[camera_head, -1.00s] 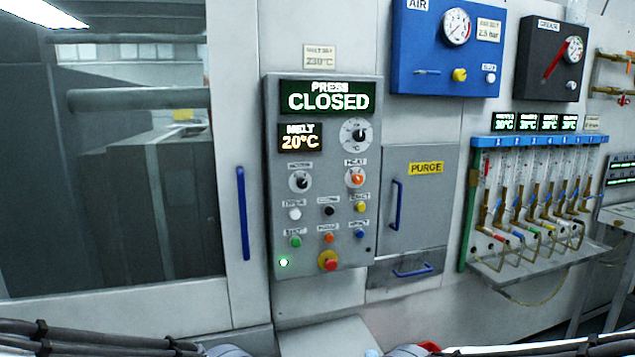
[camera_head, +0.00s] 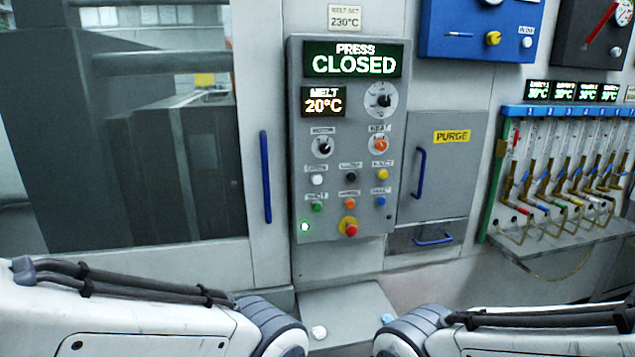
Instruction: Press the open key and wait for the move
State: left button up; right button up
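The grey control panel (camera_head: 345,140) stands on the machine front, with a display (camera_head: 353,60) reading "PRESS CLOSED" and a smaller one (camera_head: 324,102) reading "MELT 20°C". The open key (camera_head: 317,179) appears to be the white round button at the left of the upper button row; its small label is blurred. A black button (camera_head: 350,177) and a yellow button (camera_head: 383,174) are to its right. Nothing touches the keys. Both my arms show at the bottom, but neither gripper is in view.
A machine window with a blue door handle (camera_head: 265,177) is left of the panel. A purge door (camera_head: 441,165) is to the right, then a blue rack (camera_head: 570,111) of hoses above a tray. A red emergency button (camera_head: 351,230) sits low on the panel. The space before the panel is clear.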

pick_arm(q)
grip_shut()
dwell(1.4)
